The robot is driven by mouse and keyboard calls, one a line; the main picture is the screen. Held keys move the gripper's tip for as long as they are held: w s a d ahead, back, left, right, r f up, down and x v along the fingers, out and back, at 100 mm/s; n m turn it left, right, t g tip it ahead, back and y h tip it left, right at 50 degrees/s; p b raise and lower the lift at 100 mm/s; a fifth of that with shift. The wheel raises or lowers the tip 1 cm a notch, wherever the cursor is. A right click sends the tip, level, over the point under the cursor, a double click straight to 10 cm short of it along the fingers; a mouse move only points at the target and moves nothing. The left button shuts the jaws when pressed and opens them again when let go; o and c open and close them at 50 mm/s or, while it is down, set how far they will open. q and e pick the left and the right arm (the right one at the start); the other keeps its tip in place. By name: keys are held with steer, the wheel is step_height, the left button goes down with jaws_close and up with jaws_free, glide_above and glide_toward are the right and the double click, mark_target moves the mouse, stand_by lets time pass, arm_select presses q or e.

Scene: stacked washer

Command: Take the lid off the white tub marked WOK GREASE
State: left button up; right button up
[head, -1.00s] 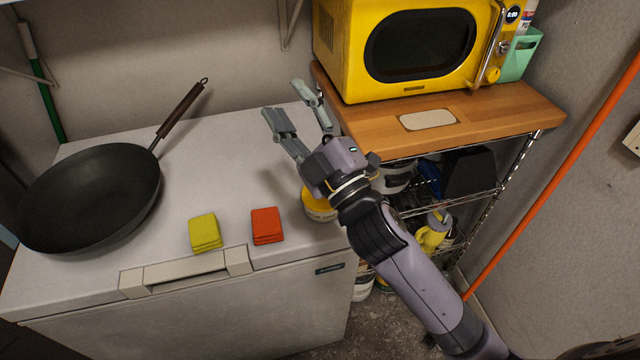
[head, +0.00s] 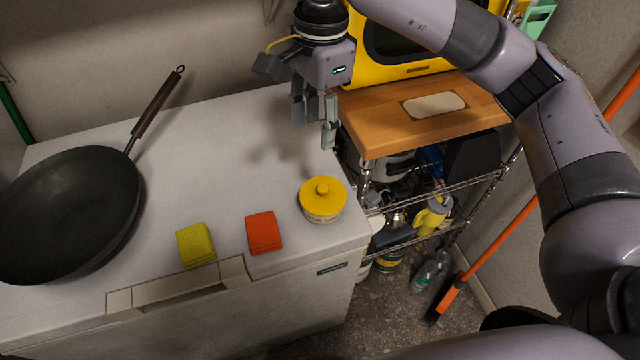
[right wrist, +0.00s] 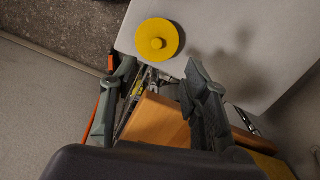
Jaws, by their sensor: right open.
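The white tub (head: 323,218) stands upright on the white chest freezer near its right front corner. Its yellow lid (head: 322,193) with a round knob is on top; the marking is too small to read. In the right wrist view the lid (right wrist: 158,39) shows from above, beyond the fingers. My right gripper (head: 314,135) is open and empty, pointing down above the freezer's right side, behind the tub and apart from it. Its spread fingers also show in the right wrist view (right wrist: 157,88). My left gripper is not in view.
A black wok (head: 70,210) lies at the freezer's left. Yellow (head: 196,245) and red (head: 264,233) folded cloths lie left of the tub. A wooden-topped rack (head: 400,120) with a yellow microwave (head: 400,60) stands close at the right. The freezer's middle back is clear.

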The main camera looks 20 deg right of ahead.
steer(key=d, duration=0.1)
steer(key=p, duration=0.2)
glide_above(323, 187)
steer(key=shift+h, duration=0.3)
step_height(323, 187, down, 12)
steer(key=shift+r, duration=0.25)
step_height(323, 187, down, 5)
steer(key=shift+p, duration=1.15)
steer(key=shift+f, duration=0.2)
steer(key=shift+c, duration=0.5)
jaws_close()
